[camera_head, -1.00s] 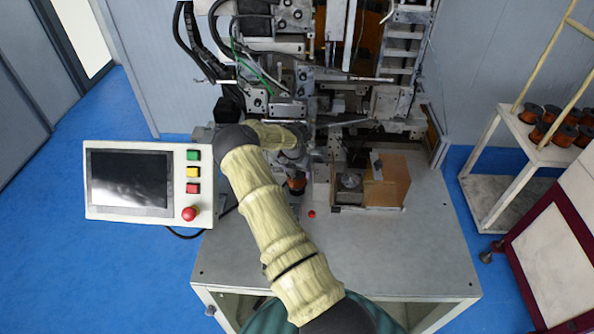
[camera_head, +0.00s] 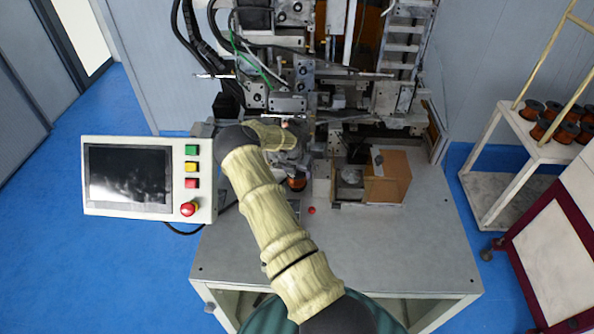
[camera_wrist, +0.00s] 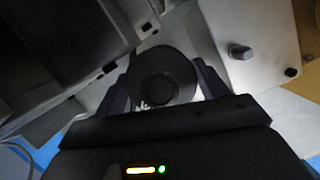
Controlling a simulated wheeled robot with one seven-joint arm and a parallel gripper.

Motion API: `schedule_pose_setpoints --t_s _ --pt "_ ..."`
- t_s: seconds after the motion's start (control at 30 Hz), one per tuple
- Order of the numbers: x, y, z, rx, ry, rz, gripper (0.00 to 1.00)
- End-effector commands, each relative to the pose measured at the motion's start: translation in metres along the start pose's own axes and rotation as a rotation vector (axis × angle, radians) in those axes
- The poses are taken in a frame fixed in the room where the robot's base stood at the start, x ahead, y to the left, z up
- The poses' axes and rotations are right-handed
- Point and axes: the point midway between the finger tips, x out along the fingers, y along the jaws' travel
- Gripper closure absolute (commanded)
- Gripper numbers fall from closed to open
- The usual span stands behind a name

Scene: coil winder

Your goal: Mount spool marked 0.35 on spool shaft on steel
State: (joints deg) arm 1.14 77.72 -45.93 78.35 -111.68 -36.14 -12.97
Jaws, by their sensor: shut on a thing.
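My gripper (camera_wrist: 158,95) is shut on a spool (camera_wrist: 164,72) with a round black flange, seen end-on in the wrist view. A small white mark at the flange's lower left edge is mostly cut off and cannot be read. In the head view, the spool's copper-coloured winding (camera_head: 297,185) shows under my wrist, in front of the winding machine. A short grey stub (camera_wrist: 240,51) stands on a pale plate (camera_wrist: 265,30), right of the spool and apart from it in the wrist view. I cannot tell whether that stub is the spool shaft.
The coil winder (camera_head: 300,95) fills the back of the grey table (camera_head: 340,260). A control panel (camera_head: 150,178) stands left, a brown open box (camera_head: 388,178) right. A small red knob (camera_head: 312,211) is near the spool. Several spools sit on a rack (camera_head: 512,130). The table front is clear.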

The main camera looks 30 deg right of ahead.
Motion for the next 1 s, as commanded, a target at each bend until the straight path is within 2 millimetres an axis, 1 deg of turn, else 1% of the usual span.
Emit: schedule_pose_setpoints --t_s 0.83,0.87,0.9,0.97,1.0 --pt "0.018 -0.001 -0.003 0.003 -0.003 0.000 0.71" --pt "0.018 -0.001 -0.003 0.003 -0.003 0.000 0.24" --pt "0.017 -0.001 -0.003 0.002 -0.003 0.000 0.16" --pt "0.017 -0.001 -0.004 0.002 -0.002 0.000 0.04" --pt "0.018 -0.001 -0.004 0.002 -0.002 0.000 0.02"
